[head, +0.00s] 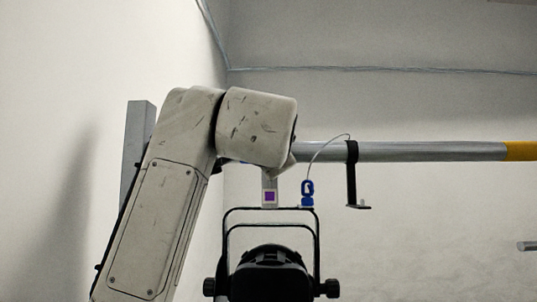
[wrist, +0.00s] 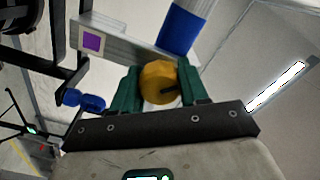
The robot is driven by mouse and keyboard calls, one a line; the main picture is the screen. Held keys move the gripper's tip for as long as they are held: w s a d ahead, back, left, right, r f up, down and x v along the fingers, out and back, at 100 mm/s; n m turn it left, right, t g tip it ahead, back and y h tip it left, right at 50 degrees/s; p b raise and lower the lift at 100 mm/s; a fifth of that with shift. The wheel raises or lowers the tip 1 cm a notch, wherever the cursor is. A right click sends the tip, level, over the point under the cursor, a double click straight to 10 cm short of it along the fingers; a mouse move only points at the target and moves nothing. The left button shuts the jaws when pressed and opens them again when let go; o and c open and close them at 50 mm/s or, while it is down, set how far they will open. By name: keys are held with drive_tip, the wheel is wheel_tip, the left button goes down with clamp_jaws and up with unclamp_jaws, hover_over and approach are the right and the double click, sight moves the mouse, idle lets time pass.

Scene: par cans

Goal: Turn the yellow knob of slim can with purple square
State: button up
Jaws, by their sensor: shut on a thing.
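The slim can (head: 268,275) hangs below the pipe in the head view, black, with a yoke above it. The purple square (head: 270,197) is on a grey hanger plate above the yoke; it also shows in the wrist view (wrist: 92,41). The yellow knob (wrist: 158,82) shows in the wrist view beside the grey clamp. My gripper (wrist: 159,85) has its green fingers on both sides of the knob and is shut on it. In the head view my arm hides the knob and the gripper's fingers.
A grey pipe (head: 430,151) with a yellow band (head: 521,151) runs to the right. A black hook bracket (head: 352,175) hangs from it. A blue clip (head: 307,194) with a thin safety cable is next to the hanger plate. A grey post (head: 137,140) stands behind my arm.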

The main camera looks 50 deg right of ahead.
drive_tip(key=m, duration=0.5)
drive_tip(key=shift+m, duration=0.3)
idle(0.4)
drive_tip(key=o, duration=1.1)
drive_tip(key=shift+c, duration=0.2)
drive_tip(key=b+v, duration=0.3)
drive_tip(key=v, duration=0.7)
drive_tip(key=shift+s+a, duration=0.25)
drive_tip(key=shift+a, duration=0.05)
drive_tip(key=shift+r, duration=0.1)
